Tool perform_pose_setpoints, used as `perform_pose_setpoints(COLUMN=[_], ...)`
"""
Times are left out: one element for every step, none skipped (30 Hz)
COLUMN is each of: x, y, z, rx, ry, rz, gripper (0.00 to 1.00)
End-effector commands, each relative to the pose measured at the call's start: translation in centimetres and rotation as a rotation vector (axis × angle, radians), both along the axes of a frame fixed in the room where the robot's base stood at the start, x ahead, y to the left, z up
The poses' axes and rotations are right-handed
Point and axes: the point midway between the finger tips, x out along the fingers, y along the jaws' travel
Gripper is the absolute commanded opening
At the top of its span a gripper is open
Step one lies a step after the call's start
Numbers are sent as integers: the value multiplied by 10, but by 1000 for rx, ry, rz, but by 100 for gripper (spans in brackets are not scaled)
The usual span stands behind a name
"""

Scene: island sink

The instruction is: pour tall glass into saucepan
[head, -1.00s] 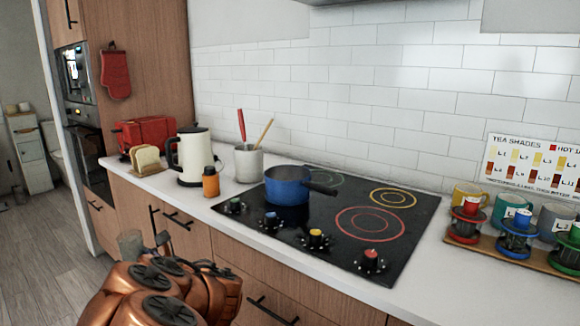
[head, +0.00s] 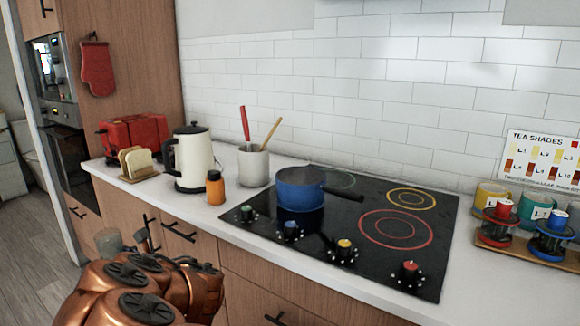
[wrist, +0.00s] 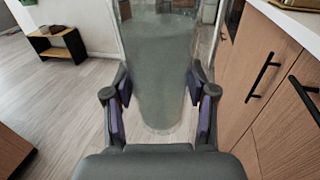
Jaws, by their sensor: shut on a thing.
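The tall glass (wrist: 158,70) is clear and looks greyish, and it fills the middle of the wrist view. My gripper (wrist: 160,105) is shut on it, with one dark pad on each side. In the head view the glass (head: 109,241) shows small at the lower left, in front of the counter and below its top.
A black hob (head: 362,262) with coloured knobs lies on the white counter. Left of the saucepan stand a utensil crock (head: 253,166), an orange bottle (head: 215,188), a white kettle (head: 193,160), a toast rack and a red toaster (head: 135,135). Mugs on a board (head: 545,256) are at right.

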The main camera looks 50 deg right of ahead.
Motion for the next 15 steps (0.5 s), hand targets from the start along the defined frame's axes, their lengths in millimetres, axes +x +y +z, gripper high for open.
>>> perform_pose_setpoints(x=[0, 0, 1, 1, 1, 2, 3, 4, 5, 7, 8, 10, 11, 13, 15], y=[1, 1, 1, 1, 1, -1, -2, -5, -9, -12, -16, -22, -26, -32, -40], z=[0, 0, 1, 1, 2, 3, 5, 6, 8, 10, 13, 16, 19, 22, 26], rx=[0, 0, 0, -1, -1, -1, -1, -2, -4, -5, -5, -7, -6, -8, -9], ry=[-1, -1, -1, -1, -1, -2, -2, -3, -2, -1, -1, -2, -3, -2, -1], rz=[1, 1, 1, 1, -2, -7, -11, -18, -29, -39, -50, -65, -78, -92, -116], gripper=[14, 14, 14, 14, 14, 14, 14, 14, 14, 14, 14, 14, 14, 14, 14])
